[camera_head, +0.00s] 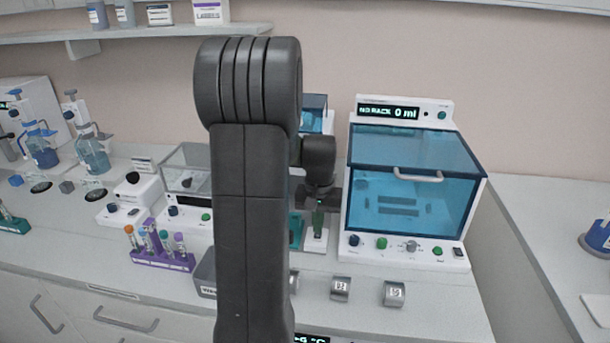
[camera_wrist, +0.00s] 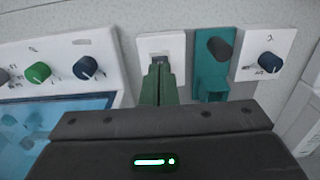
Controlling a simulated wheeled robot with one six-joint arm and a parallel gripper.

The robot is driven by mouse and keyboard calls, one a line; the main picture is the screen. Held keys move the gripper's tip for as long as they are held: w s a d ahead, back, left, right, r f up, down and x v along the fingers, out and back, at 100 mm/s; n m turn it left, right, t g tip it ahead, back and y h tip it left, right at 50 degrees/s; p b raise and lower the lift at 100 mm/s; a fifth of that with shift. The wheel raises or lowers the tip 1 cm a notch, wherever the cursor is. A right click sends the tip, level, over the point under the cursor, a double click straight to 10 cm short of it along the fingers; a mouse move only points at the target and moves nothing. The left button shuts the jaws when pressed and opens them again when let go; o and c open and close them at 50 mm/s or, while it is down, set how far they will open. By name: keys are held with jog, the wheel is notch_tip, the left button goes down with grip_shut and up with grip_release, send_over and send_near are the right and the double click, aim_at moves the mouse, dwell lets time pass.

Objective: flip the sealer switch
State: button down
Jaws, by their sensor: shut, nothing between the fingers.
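A small white plate (camera_wrist: 175,42) with a dark switch (camera_wrist: 160,57) on it shows at the top middle of the wrist view; no label on it can be read. My gripper's green fingers (camera_wrist: 160,79) are shut together, with their tips over or against the switch's near side; I cannot tell whether they touch. In the head view my gripper (camera_head: 318,218) points down over the white plate (camera_head: 315,244), left of the blue cabinet. The switch itself is hidden there. A teal device (camera_wrist: 211,75) with a dark round part stands beside the plate.
A white cabinet (camera_head: 357,265) with a blue see-through door and several knobs stands close on the right. A blue knob (camera_wrist: 268,60) sits on another white panel. A purple tube rack (camera_head: 165,262) and small grey blocks (camera_head: 394,293) are on the bench.

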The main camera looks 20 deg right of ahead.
jog(key=shift+f+b, duration=0.55)
jog(key=shift+f, duration=0.3)
dwell(0.3)
jog(key=shift+r+p, duration=2.75)
jog(key=shift+r, duration=0.8)
jog(key=shift+f, duration=0.15)
